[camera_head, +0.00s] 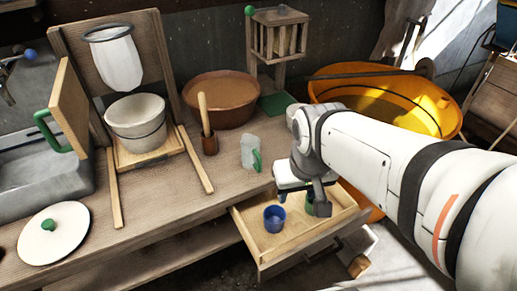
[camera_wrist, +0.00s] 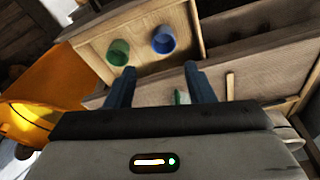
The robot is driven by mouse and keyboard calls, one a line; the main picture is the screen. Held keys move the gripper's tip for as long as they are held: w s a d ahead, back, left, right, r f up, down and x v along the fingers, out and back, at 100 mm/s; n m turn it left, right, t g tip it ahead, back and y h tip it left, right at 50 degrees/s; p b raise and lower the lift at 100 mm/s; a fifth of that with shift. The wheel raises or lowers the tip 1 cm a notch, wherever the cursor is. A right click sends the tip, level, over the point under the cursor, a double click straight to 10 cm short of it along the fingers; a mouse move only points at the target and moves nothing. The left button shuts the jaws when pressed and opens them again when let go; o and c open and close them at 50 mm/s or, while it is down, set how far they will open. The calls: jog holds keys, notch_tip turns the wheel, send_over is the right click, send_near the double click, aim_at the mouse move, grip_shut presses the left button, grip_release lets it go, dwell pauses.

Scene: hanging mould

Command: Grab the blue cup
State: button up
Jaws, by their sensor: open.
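The blue cup (camera_head: 274,218) stands in the open wooden drawer (camera_head: 262,250), left of a green cup (camera_head: 309,201) that my gripper partly hides in the head view. In the wrist view the blue cup (camera_wrist: 163,40) is beyond my fingertips, and the green cup (camera_wrist: 118,52) is to its left. My gripper (camera_head: 300,200) is above the drawer in the head view. In the wrist view my gripper (camera_wrist: 158,76) is open with nothing between its two dark fingers. It appears apart from the blue cup.
A large orange tub (camera_head: 440,100) stands at the right. The drawer walls enclose the cups.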

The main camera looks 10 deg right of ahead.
jog(key=o, duration=0.6)
jog(key=w+f+n+g+b, duration=0.1)
jog(key=w+f+n+b, duration=0.2)
jog(key=w+f, duration=0.5)
notch_tip(320, 180, down, 2)
jog(key=shift+a+f+b, duration=0.1)
jog(key=shift+a+b, duration=0.25)
jog(key=shift+b, duration=0.3)
jog(key=shift+o, duration=1.3)
jog(key=w+f+n+g+b, duration=0.1)
jog(key=w+f+n+b, duration=0.1)
jog(key=w+f, duration=0.3)
notch_tip(320, 180, down, 4)
jog(key=shift+b, duration=0.35)
jog(key=n, duration=0.2)
send_over(274, 217)
jog(key=s, duration=0.1)
notch_tip(274, 217, down, 4)
jog(key=shift+g, duration=0.3)
jog(key=shift+s+a+f+b, duration=0.1)
jog(key=shift+s+f+b, duration=0.15)
jog(key=shift+f, duration=1.05)
jog(key=shift+s+a+f+b, duration=0.15)
jog(key=shift+f+b, duration=0.25)
jog(key=shift+f, duration=0.9)
jog(key=shift+s+f+b, duration=0.25)
jog(key=shift+f+b, duration=0.05)
jog(key=shift+f, duration=1)
